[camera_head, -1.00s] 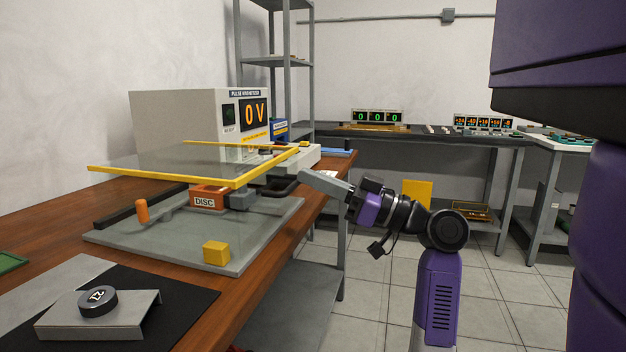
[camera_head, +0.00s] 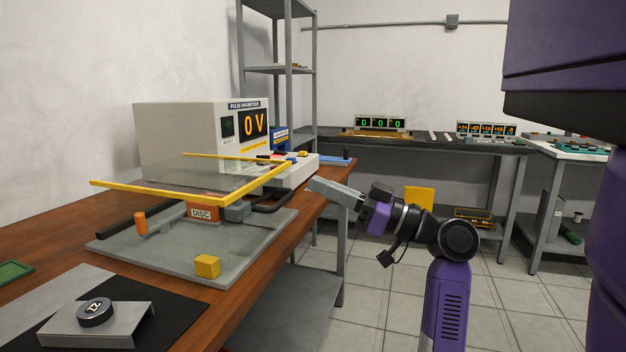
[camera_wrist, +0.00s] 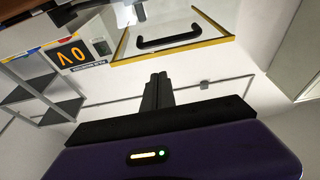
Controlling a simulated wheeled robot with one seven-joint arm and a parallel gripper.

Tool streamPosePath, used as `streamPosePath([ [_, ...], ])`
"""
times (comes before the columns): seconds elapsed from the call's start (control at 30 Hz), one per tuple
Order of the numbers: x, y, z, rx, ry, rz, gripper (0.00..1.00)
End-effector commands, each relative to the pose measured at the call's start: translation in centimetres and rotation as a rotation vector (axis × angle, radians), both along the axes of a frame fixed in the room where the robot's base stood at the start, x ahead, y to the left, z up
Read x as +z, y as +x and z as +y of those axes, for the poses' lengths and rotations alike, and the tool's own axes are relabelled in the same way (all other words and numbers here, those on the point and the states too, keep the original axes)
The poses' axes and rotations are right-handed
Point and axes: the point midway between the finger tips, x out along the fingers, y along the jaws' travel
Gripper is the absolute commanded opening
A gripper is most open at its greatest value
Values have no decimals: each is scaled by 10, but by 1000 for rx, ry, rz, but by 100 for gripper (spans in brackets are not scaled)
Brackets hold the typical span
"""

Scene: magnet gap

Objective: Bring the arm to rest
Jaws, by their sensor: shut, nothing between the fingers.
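My gripper (camera_head: 314,185) is at the right edge of the wooden bench, pointing left in the head view. Its fingers are together with nothing between them; they also show in the wrist view (camera_wrist: 158,78). The fingertips are near the black handle of the yellow-edged clear guard (camera_head: 175,195), and I see space between them in the wrist view. The guard is over the orange part marked DISC (camera_head: 202,211). In the wrist view the guard's handle (camera_wrist: 172,39) is above the fingers.
The pulse magnetizer (camera_head: 180,130) reads 0 V behind the guard. A yellow block (camera_head: 207,266) sits on the grey base plate (camera_head: 150,258). Open floor (camera_head: 365,310) lies right of the bench.

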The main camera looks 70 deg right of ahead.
Motion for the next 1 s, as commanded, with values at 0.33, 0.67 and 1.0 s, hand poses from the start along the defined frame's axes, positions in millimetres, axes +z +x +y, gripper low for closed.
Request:
streamPosePath([
  [0.33, -25, -46, -2, 0, 0, -1, 0],
  [0.67, -30, -54, -1, 2, -3, -2, 0],
  [1.0, -12, -62, -43, -148, 126, -74, 0],
])
